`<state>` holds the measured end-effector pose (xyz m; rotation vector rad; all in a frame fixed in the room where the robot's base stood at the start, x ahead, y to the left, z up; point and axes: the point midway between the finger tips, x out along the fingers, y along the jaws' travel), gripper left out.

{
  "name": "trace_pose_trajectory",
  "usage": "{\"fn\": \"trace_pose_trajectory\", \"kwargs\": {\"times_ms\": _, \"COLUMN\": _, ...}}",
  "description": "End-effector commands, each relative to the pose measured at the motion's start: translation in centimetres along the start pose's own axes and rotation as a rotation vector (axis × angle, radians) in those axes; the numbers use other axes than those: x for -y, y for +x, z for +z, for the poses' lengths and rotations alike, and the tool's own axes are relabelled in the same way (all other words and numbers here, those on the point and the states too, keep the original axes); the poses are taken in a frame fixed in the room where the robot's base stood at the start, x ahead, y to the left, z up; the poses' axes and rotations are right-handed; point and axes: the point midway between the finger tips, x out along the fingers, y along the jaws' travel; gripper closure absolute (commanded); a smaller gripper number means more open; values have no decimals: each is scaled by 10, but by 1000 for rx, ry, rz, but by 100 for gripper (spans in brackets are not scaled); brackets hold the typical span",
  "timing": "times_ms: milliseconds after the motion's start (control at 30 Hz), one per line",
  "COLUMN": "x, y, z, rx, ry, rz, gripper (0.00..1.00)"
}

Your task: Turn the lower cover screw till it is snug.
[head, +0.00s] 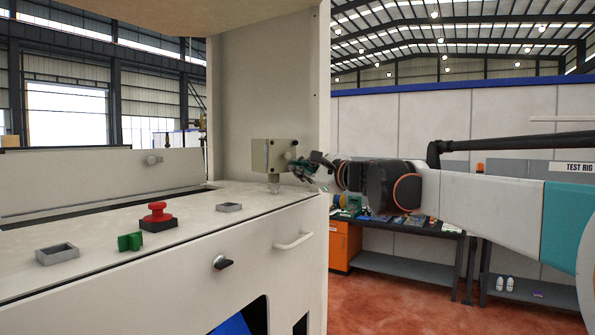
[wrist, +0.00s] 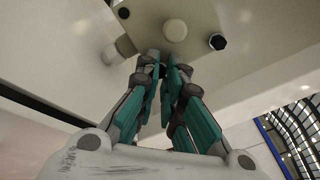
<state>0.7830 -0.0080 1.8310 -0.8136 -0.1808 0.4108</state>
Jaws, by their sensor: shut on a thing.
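The nozzle also shows in the wrist view (wrist: 112,54). The cover face (wrist: 188,12) carries a white round knob (wrist: 175,29), a black screw head (wrist: 217,41) and another dark screw head (wrist: 123,12). My gripper (head: 293,168) is at the lower part of the cover, coming from the right. In the wrist view, its fingertips (wrist: 162,64) are closed together at the cover's lower edge. The lower cover screw is hidden between them; its seating cannot be seen.
A tall cream panel (head: 265,80) stands behind the box. A cluttered workbench (head: 400,222) is beyond my arm.

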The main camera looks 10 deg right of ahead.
Motion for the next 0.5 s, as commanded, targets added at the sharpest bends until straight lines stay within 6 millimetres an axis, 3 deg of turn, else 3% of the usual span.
{"fn": "trace_pose_trajectory", "kwargs": {"times_ms": 433, "x": -2, "y": 0, "z": -2, "rx": -1, "ry": 4, "rz": 3, "gripper": 100}}
{"fn": "trace_pose_trajectory", "kwargs": {"times_ms": 500, "x": -2, "y": 0, "z": -2, "rx": -1, "ry": 4, "rz": 3, "gripper": 76}}
